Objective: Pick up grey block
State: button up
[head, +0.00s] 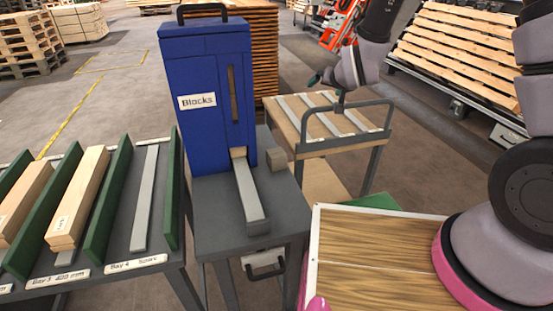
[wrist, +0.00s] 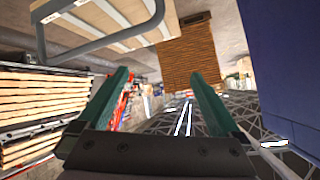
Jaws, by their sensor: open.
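A small grey-brown block (head: 277,159) sits on the dark grey stand (head: 285,205), just right of the blue dispenser labelled "Blocks" (head: 205,75). Another block end (head: 239,152) shows at the dispenser's mouth, above a light grey sloping chute (head: 250,190). My gripper (head: 325,82) is up and to the right of the grey-brown block, beyond the stand and above the slatted cart. In the wrist view my gripper (wrist: 160,78) has its two green fingers apart with nothing between them. No block shows in the wrist view; the blue dispenser (wrist: 285,60) fills its right side.
The cart's grey hoop handle (head: 345,125) stands right of the stand and shows in the wrist view (wrist: 100,55). Green-walled bays (head: 105,205) with planks lie left. A wood-topped surface (head: 375,265) is in front. A tall brown stack (head: 265,50) stands behind the dispenser.

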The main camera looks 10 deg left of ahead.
jog(key=s+a+f+n+t+y, duration=0.1)
jog(key=s+a+f+n, duration=0.1)
jog(key=a+f, duration=0.3)
jog(key=s+a+f+n+y, duration=0.1)
jog(key=s+a+f, duration=0.15)
jog(key=f, duration=0.45)
jog(key=n+y, duration=0.2)
jog(key=n, duration=0.1)
send_near(273, 151)
jog(key=shift+w+d+f, duration=0.25)
jog(key=shift+w+f, duration=0.4)
jog(key=shift+w, duration=0.2)
jog(key=shift+a+f, duration=0.2)
jog(key=shift+f, duration=0.05)
jog(key=x, duration=1)
jog(key=shift+w+a, duration=0.1)
jog(key=shift+a, duration=0.05)
jog(key=c, duration=1.4)
jog(key=shift+r, duration=0.1)
